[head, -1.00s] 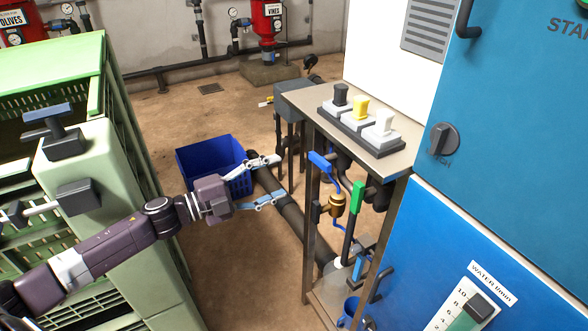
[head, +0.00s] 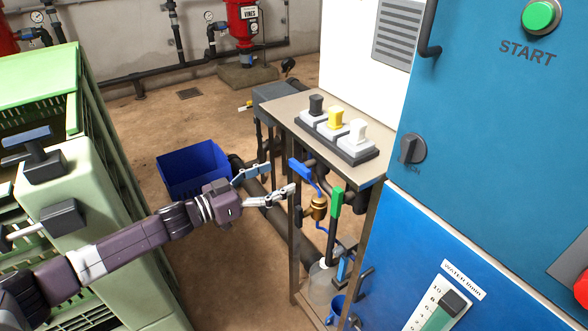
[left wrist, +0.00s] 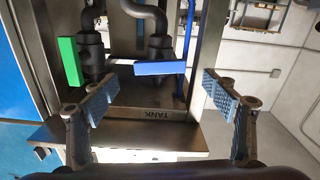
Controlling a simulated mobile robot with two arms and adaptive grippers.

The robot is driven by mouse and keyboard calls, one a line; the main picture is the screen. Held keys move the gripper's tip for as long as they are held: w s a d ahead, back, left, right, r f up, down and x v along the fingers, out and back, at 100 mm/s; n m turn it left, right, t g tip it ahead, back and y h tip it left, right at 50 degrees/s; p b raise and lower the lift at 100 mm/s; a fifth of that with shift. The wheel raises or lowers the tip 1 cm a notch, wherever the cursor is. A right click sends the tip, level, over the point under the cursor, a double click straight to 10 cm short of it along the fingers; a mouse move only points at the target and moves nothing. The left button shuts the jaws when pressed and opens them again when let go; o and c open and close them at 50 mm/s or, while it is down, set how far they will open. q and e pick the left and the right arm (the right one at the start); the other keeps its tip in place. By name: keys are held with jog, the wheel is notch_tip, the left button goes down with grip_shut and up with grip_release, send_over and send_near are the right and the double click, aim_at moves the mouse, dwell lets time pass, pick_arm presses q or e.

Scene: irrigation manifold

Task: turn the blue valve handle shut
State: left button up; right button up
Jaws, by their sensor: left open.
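The blue valve handle (head: 304,174) sits on a pipe under the metal bench top, beside a green handle (head: 336,202). In the left wrist view the blue handle (left wrist: 160,68) lies level, a bar ahead of the gap between my fingers. The green handle (left wrist: 69,62) stands to its left in that view. My left gripper (head: 268,184) is open and empty, just left of the blue handle in the head view. Its two fingers (left wrist: 165,100) show either side in the wrist view, not touching the handle. My right gripper is not in view.
The bench (head: 285,104) carries black, yellow and white knobs, and its front leg (head: 295,245) stands close to my left fingers. A blue crate (head: 192,168) is on the floor behind. Green crates stand at left, a blue cabinet (head: 480,130) at right.

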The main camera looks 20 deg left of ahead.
aim_at(297, 169)
pick_arm(q)
jog(key=x, duration=0.5)
jog(key=shift+w+d+p, duration=0.25)
jog(key=shift+p, duration=0.15)
jog(key=shift+c, duration=0.5)
